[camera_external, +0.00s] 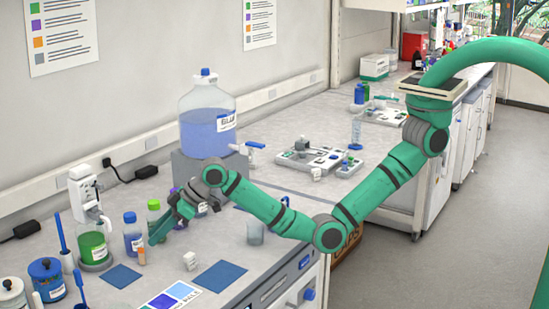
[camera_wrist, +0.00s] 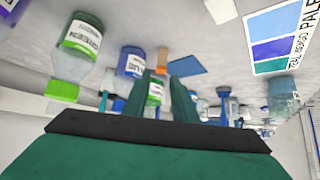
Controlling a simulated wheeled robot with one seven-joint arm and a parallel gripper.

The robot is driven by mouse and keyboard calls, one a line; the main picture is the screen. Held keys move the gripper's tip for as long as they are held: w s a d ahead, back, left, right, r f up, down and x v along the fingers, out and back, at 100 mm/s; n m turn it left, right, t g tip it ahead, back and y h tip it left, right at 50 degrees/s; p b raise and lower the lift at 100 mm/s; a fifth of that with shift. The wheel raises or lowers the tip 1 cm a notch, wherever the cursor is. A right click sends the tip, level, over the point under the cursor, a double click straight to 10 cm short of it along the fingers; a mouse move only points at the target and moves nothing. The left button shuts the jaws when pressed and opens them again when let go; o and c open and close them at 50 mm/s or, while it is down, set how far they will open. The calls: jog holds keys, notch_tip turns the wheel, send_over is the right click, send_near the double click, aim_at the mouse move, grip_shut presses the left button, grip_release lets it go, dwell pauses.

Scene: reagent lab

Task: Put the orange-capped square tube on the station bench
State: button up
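A small orange tube (camera_external: 141,257), which I take to be the orange-capped square tube, stands upright on the light grey bench (camera_external: 185,280), in front of a blue-capped bottle. It also shows in the wrist view (camera_wrist: 162,60), just beyond and between my fingertips. My gripper (camera_external: 153,238) is low over the bench, behind and right of the tube in the outside view. In the wrist view my two green fingers (camera_wrist: 164,85) are apart, with a green-labelled container seen through the gap. Nothing is visibly held. The tube's shape and cap are too small to make out.
Blue-capped (camera_external: 133,233) and green-capped (camera_external: 154,217) bottles stand close to my gripper. A green-filled bottle (camera_external: 93,245) is at left. Two blue mats (camera_external: 122,276) (camera_external: 220,275), a white block (camera_external: 190,261) and a colour card (camera_external: 172,297) lie in front. A large carboy (camera_external: 207,120) stands behind.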

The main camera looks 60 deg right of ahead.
aim_at(142, 249)
jog(key=shift+x, duration=3.85)
jog(key=shift+s, duration=0.15)
grip_shut()
